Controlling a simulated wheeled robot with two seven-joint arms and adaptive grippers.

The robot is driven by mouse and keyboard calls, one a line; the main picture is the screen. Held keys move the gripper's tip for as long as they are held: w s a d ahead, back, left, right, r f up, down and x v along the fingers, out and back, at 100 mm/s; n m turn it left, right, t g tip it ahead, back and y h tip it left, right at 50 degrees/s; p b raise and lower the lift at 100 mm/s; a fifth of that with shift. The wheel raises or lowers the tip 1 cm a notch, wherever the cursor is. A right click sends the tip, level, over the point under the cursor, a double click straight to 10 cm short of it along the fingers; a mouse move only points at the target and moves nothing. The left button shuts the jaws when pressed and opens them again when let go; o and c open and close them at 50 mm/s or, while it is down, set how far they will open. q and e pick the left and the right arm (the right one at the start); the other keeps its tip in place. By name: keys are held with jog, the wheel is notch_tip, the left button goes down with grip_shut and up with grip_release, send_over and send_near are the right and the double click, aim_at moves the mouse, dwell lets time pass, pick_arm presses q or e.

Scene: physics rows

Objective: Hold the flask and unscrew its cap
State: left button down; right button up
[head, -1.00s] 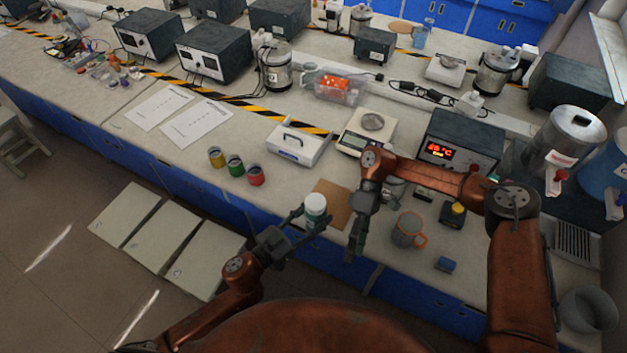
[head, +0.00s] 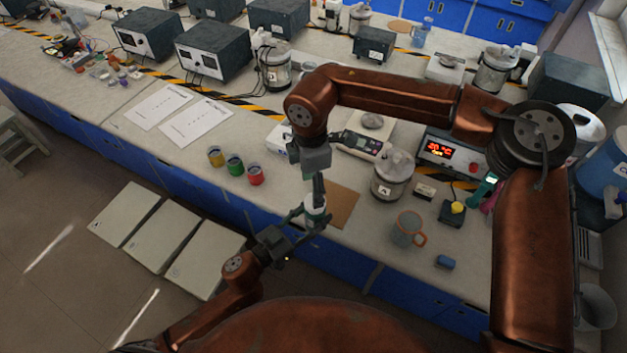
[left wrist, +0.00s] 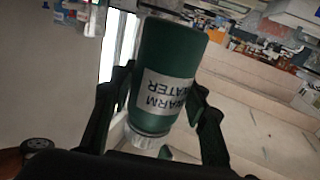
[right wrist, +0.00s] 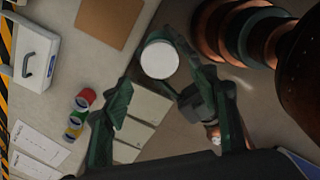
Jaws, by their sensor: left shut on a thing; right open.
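The flask is dark green with a white "WARM WATER" label and a ribbed white cap; it shows best in the left wrist view (left wrist: 168,75). In the head view the flask (head: 315,216) is up off the floor by the bench's front edge. My left gripper (head: 305,215) is shut around the flask's body, one finger on each side. The white cap (right wrist: 159,59) faces the right wrist camera. My right gripper (head: 318,190) is open, pointing down just above the cap. Its fingertips partly hide the cap in the head view, and contact cannot be told.
A brown mat (head: 342,205) lies on the bench behind the flask. Red, green and yellow pots (head: 235,166) stand to the left. A grey mug (head: 407,229) with an orange handle and a glass jar (head: 391,178) stand to the right. A scale (head: 366,140) is farther back.

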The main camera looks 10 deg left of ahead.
aim_at(315, 213)
notch_tip(315, 213, down, 6)
jog(key=shift+r, duration=0.1)
jog(key=shift+c, duration=0.6)
